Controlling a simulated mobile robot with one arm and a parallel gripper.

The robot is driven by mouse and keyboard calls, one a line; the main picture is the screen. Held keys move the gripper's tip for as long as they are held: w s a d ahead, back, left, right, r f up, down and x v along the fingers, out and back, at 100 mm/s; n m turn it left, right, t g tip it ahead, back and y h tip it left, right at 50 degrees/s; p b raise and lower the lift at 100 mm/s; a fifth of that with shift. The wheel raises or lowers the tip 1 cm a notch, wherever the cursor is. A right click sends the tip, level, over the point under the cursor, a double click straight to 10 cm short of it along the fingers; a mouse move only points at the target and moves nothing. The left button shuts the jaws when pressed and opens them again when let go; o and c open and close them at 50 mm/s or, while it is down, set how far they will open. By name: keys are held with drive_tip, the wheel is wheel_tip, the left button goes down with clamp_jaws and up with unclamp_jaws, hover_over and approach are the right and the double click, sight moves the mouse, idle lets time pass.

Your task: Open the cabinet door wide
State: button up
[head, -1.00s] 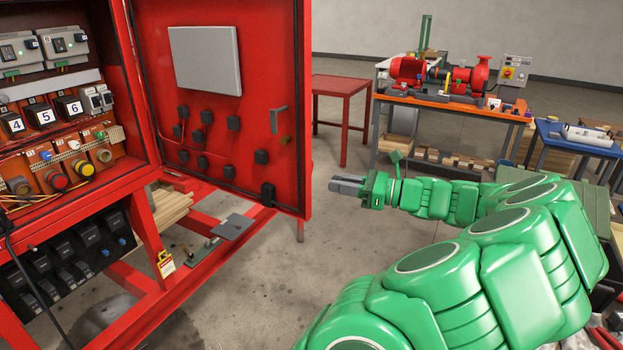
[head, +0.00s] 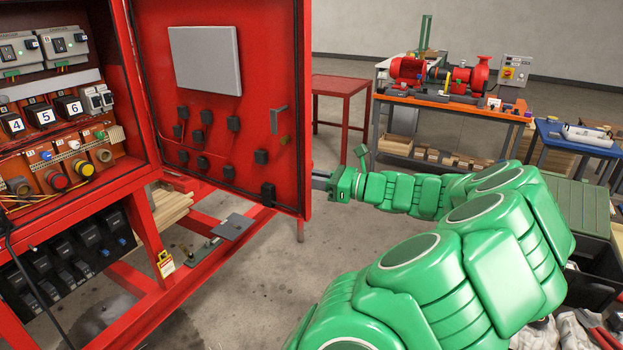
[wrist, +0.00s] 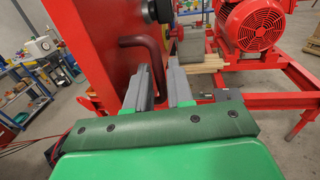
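The red cabinet door (head: 235,125) stands open in the head view, with its inner face showing and clear of the cabinet frame. In the wrist view the door (wrist: 100,45) fills the left side, and a dark red bent handle (wrist: 140,45) sticks out from it. My gripper (head: 320,180) is at the door's free edge in the head view, its fingertips hidden behind the door. In the wrist view my gripper (wrist: 163,75) has two grey fingers apart, with a gap between them. The handle is just ahead of the fingers; I cannot tell whether they touch it.
The open cabinet (head: 70,110) holds breakers and buttons. A red stand (head: 345,88) and an orange-topped workbench (head: 450,105) with a red pump stand behind my arm. A blue table (head: 580,140) is at the right. The floor (head: 330,250) before the door is bare.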

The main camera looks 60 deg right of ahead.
drive_tip(key=shift+c, duration=0.2)
clamp_jaws()
idle(1.1)
